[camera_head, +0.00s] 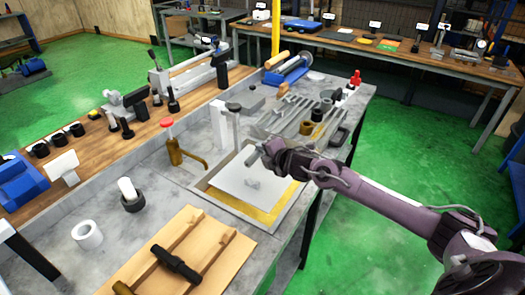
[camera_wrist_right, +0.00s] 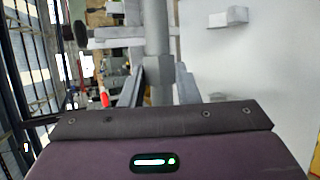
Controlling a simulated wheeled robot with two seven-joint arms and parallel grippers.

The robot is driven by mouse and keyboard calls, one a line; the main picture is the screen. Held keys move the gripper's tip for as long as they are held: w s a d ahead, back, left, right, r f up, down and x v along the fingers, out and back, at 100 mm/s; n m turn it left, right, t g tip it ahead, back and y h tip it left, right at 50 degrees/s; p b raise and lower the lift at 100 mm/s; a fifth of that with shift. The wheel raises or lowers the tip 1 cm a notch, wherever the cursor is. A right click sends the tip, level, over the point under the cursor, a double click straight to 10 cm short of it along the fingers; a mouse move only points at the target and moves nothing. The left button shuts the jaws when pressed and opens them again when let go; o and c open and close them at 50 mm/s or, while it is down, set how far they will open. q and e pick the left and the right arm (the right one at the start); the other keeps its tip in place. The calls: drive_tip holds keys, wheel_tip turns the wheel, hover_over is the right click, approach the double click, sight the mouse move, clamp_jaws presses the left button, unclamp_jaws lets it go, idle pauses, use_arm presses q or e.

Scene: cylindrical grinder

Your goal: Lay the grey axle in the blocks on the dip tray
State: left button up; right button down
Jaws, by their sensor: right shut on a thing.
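My right gripper (camera_head: 262,154) is above the dip tray (camera_head: 268,233), near its far right side. It is shut on the grey axle, whose short grey end (camera_head: 252,158) shows past the fingers in the head view. In the right wrist view the axle (camera_wrist_right: 156,35) is a grey cylinder running up the picture between the fingers (camera_wrist_right: 157,88). The tray has a pale inner plate (camera_head: 232,183) over a yellow area. A small grey block (camera_head: 252,183) sits on the plate, apart from the axle; it also shows in the wrist view (camera_wrist_right: 228,18). My left gripper is out of view.
A grey post (camera_head: 234,130) stands at the tray's far left corner. A brass tap-like piece with a red top (camera_head: 174,150) is left of the tray. Grey bars (camera_head: 300,118) lie behind.

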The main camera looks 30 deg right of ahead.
sight(264, 180)
drive_tip(key=shift+f+b, duration=3)
drive_tip(key=shift+f, duration=0.85)
drive_tip(key=c, duration=1.1)
unclamp_jaws()
drive_tip(key=shift+c, duration=0.2)
drive_tip(key=shift+o, duration=0.6)
drive_tip(key=shift+a, duration=0.1)
drive_tip(key=shift+s+f, duration=0.1)
drive_tip(key=shift+f, duration=0.35)
drive_tip(key=v, duration=0.3)
drive_tip(key=b+v, duration=0.1)
drive_tip(key=v, duration=0.2)
drive_tip(key=shift+r, duration=0.3)
drive_tip(key=shift+s+r, duration=0.5)
drive_tip(key=shift+s, duration=0.15)
